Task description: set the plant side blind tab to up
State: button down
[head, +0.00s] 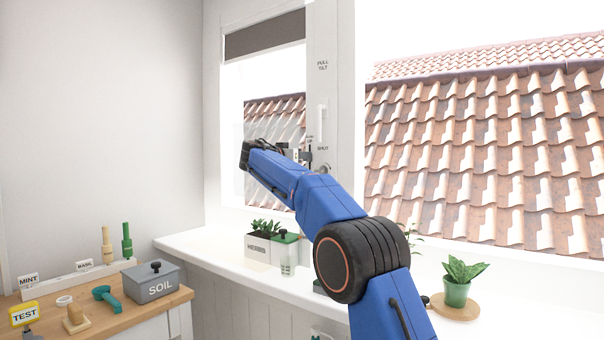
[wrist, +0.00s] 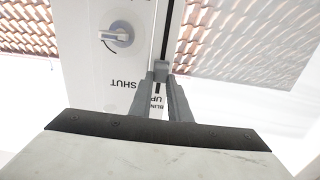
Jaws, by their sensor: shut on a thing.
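In the wrist view, my gripper (wrist: 162,78) is shut on a small grey tab (wrist: 160,73) at a dark vertical slot (wrist: 165,35) in the white window post. My fingers partly cover the lettering around the tab; an UP label is readable close by. In the head view, my gripper (head: 293,153) is at the white post between the two windows, and the tab cannot be made out there. A brown blind (head: 264,36) covers only the top of the left window.
A round grey knob (wrist: 118,34) sits beside the slot, near a SHUT label. Below, the white sill (head: 215,258) holds a herb planter (head: 258,246), a green-lidded jar (head: 286,254) and a green potted plant (head: 457,292). A wooden desk with a soil box (head: 151,285) stands left.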

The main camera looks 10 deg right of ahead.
aim_at(310, 145)
jog(key=shift+r, duration=1.9)
jog(key=c, duration=1.9)
grip_release()
jog(key=shift+r, duration=0.1)
jog(key=shift+s+a, duration=0.15)
jog(key=shift+a, duration=0.1)
jog(key=v, duration=1.7)
